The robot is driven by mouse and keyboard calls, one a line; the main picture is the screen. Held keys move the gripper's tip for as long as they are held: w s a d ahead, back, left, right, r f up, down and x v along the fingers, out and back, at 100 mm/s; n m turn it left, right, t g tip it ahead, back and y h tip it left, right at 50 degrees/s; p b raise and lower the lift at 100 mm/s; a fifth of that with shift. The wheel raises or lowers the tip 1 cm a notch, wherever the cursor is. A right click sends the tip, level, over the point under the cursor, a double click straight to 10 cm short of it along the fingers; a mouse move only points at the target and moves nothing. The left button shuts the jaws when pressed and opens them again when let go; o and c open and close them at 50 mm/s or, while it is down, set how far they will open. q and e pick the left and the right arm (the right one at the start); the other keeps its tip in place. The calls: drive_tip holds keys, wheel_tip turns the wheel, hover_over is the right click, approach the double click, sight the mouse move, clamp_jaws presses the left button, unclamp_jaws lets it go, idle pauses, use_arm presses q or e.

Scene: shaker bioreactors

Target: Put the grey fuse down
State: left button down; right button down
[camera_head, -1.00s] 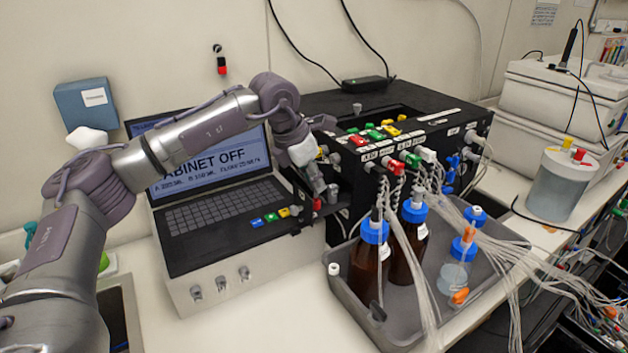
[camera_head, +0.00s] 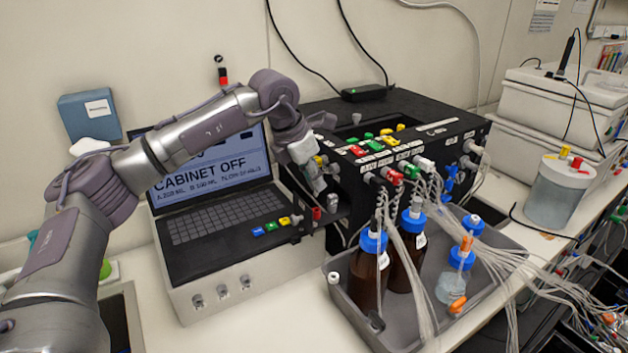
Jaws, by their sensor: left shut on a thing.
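My left gripper (camera_head: 318,182) reaches in from the left and points down at the left front corner of the black box. It is shut on the grey fuse, which is small and hard to tell from the grey fingers. A small grey piece (camera_head: 332,203) shows just below the fingertips, beside a red fuse (camera_head: 316,213); I cannot tell whether it touches the fingers. My right gripper is not in view.
The black box (camera_head: 440,160) carries coloured plugs on its top and front. A grey tray (camera_head: 480,325) with brown bottles (camera_head: 368,275) and many tubes stands in front of it. The laptop (camera_head: 215,215) is open on the left. Some white bench top shows in front.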

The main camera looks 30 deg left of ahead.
use_arm(q)
drive_tip(key=shift+r, duration=0.3)
